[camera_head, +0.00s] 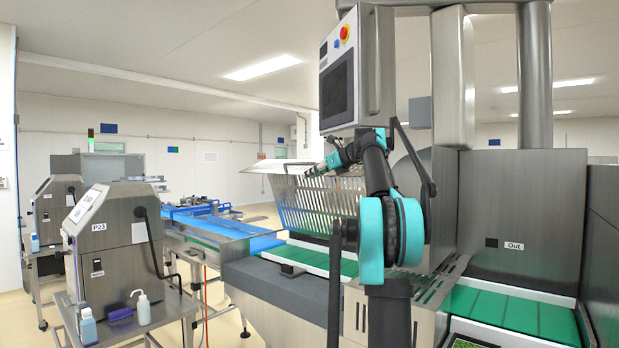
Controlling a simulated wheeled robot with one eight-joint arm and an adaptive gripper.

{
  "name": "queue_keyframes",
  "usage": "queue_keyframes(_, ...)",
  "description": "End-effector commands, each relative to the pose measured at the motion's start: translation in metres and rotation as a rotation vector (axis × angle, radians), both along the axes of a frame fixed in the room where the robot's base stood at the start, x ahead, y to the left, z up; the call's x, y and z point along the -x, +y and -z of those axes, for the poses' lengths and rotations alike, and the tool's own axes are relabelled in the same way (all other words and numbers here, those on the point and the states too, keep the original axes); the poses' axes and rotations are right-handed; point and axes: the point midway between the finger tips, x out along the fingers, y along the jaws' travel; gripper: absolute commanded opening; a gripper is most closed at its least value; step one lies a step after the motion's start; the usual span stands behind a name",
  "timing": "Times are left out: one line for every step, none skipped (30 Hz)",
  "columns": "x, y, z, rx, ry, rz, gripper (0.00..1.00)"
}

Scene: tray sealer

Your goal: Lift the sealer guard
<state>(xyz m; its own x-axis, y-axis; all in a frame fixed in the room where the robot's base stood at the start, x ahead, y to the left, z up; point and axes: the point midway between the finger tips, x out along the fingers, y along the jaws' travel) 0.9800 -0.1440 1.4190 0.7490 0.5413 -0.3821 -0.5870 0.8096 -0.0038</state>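The sealer guard (300,212) is a slatted metal grille in the middle of the view. It stands tilted over the green belt (318,259) of the tray sealer. My teal and black arm rises in front of it and hides its right part. My gripper (318,168) is at the guard's upper edge, small and partly hidden by my own wrist. I cannot tell whether it touches the guard or whether its fingers are open or shut.
A control panel (338,85) with a red button hangs just above my arm. The steel "Out" housing (521,215) stands at the right. A blue conveyor (205,229) leads in from the left. A P23 machine (115,255) with bottles stands at the left.

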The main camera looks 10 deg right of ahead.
Motion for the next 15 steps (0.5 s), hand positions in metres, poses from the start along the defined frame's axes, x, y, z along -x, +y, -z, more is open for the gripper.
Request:
queue_keyframes(0.003,-0.002,-0.002,0.0,0.0,0.001,0.34)
queue_keyframes(0.004,-0.003,-0.002,0.0,0.0,0.001,0.34)
queue_keyframes(0.006,-0.005,-0.003,0.0,0.0,0.001,0.34)
queue_keyframes(0.007,-0.006,-0.004,0.0,0.0,0.001,0.34)
queue_keyframes(0.009,-0.007,-0.005,0.0,0.0,0.001,0.34)
queue_keyframes(0.011,-0.008,-0.006,0.0,0.0,0.0,0.34)
queue_keyframes(0.012,-0.009,-0.006,0.0,0.0,0.0,0.34)
queue_keyframes(0.013,-0.01,-0.007,0.0,0.0,0.0,0.34)
queue_keyframes(0.015,-0.012,-0.008,0.0,0.0,0.0,0.34)
queue_keyframes(0.017,-0.013,-0.009,0.0,0.0,0.001,0.34)
queue_keyframes(0.018,-0.014,-0.009,0.0,0.0,0.001,0.34)
queue_keyframes(0.02,-0.015,-0.01,0.0,0.0,0.001,0.34)
queue_keyframes(0.021,-0.016,-0.011,0.001,-0.001,0.001,0.34)
queue_keyframes(0.022,-0.017,-0.012,0.001,-0.001,0.001,0.34)
queue_keyframes(0.024,-0.019,-0.013,0.001,-0.001,0.001,0.34)
